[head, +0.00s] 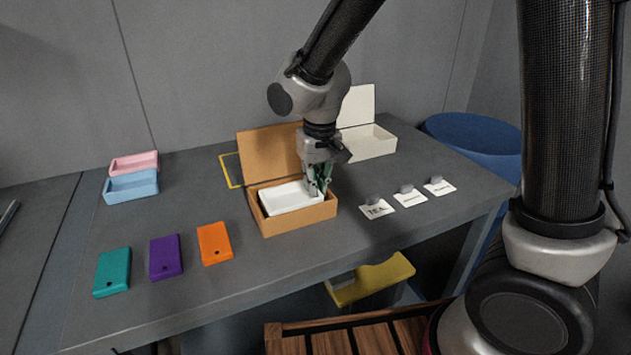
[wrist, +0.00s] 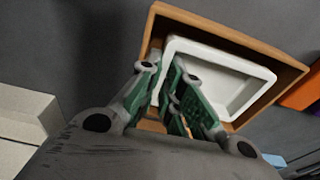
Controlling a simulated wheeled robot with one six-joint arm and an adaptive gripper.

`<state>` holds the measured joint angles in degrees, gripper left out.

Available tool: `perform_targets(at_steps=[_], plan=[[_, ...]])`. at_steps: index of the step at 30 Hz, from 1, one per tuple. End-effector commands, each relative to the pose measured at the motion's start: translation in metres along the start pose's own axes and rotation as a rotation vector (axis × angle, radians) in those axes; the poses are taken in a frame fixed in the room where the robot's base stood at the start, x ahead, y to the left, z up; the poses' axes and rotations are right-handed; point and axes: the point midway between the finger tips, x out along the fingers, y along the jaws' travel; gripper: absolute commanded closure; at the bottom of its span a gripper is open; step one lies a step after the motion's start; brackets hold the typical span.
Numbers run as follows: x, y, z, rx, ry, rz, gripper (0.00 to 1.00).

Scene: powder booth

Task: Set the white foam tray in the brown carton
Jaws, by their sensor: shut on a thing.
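The brown carton (head: 300,223) stands on the grey table with its lid raised at the back. The white foam tray (head: 290,197) is inside the carton's walls, with its rim near the top of the carton. In the wrist view the tray (wrist: 240,62) sits within the carton's rim (wrist: 215,22), apparently a little tilted. My gripper (head: 319,187) is at the tray's right end, pointing down, and is shut on the tray's wall. It also shows in the wrist view (wrist: 170,92). The tray's underside and the carton floor beneath it are hidden.
A cream box with raised lid (head: 368,141) stands behind right. Three labelled cards (head: 409,196) lie to the right. Teal (head: 113,271), purple (head: 166,257) and orange (head: 214,243) blocks lie front left. Blue (head: 132,186) and pink (head: 134,164) trays are back left.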

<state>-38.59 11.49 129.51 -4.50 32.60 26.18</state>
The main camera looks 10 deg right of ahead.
Motion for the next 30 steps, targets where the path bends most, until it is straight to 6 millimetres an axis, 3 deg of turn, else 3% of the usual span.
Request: perform_targets(at_steps=[25,27,30], plan=[[0.0056,0.0002,0.0009,0.0,-0.001,0.001,1.0],[0.0055,0.0002,0.0009,0.0,-0.001,0.0,0.82],[0.0055,0.0002,0.0009,0.0,-0.001,0.001,0.67]])
